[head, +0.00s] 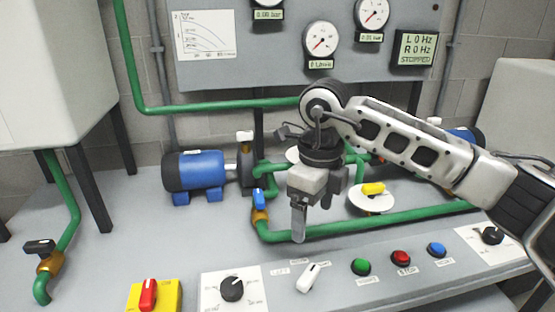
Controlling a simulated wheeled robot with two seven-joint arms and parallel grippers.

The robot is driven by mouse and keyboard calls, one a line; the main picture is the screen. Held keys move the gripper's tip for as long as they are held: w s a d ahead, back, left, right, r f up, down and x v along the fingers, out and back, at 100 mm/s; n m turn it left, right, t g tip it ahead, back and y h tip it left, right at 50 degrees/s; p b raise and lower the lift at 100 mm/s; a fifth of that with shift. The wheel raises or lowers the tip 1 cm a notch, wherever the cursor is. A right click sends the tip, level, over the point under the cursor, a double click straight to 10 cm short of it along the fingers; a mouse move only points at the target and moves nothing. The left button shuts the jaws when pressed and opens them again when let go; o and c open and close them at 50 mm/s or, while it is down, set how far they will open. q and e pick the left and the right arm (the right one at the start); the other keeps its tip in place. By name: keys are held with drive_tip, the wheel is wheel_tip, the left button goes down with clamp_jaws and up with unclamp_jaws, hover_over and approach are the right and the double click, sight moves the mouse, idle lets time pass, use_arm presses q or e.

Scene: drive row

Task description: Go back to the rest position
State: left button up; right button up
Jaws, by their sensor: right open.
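My right gripper (312,210) hangs pointing down in the middle of the head view, with its arm coming in from the right. Its jaws are open and empty. It is above the back edge of the control strip, in front of the green pipes, and hides part of them. The white lever switch (312,276) is below it in the picture, apart from the fingers. My left gripper is not in view.
The strip holds a red switch on yellow (147,294), black knob (232,288), and green (361,266), red (401,257) and blue (437,250) buttons. Behind are a blue motor (197,170), yellow-handled valve (373,188) and gauge board (240,60). Its display (415,48) reads STOPPED.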

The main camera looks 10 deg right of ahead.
drive_tip(key=s+a+f+n+g+y, duration=0.1)
drive_tip(key=s+a+f+g+y, duration=0.15)
drive_tip(key=a, duration=0.25)
drive_tip(key=s+a+f+g+y, duration=0.1)
drive_tip(key=s+a+f+y, duration=0.1)
drive_tip(key=s+a+y, duration=0.3)
drive_tip(key=s+a+r+m+g+y, duration=0.2)
drive_tip(key=s+a+r+m+y, duration=0.3)
drive_tip(key=a+y, duration=0.5)
drive_tip(key=w+d+r+m+t+y, duration=0.1)
drive_tip(key=w+d+m+t+y, duration=0.1)
drive_tip(key=m+t, duration=0.7)
drive_tip(key=w+d+r+m+t+y, duration=0.1)
drive_tip(key=w+d+m+t, duration=0.2)
drive_tip(key=m+t, duration=0.5)
drive_tip(key=w+d+f+m+t+h, duration=0.2)
drive_tip(key=d+f+m+t+h, duration=0.45)
drive_tip(key=f+m+h, duration=0.5)
drive_tip(key=s+d+f+m+g+h, duration=0.3)
drive_tip(key=s+d+f+m, duration=0.1)
drive_tip(key=s+f+m, duration=0.1)
drive_tip(key=s+d+f+m+g+h, duration=0.2)
drive_tip(key=s+d+f+m+g, duration=0.2)
drive_tip(key=f, duration=0.6)
drive_tip(key=s+d+m, duration=0.1)
drive_tip(key=s, duration=0.1)
drive_tip(key=shift+s+h, duration=0.4)
drive_tip(key=shift+r+m, duration=0.1)
drive_tip(key=shift+m, duration=0.15)
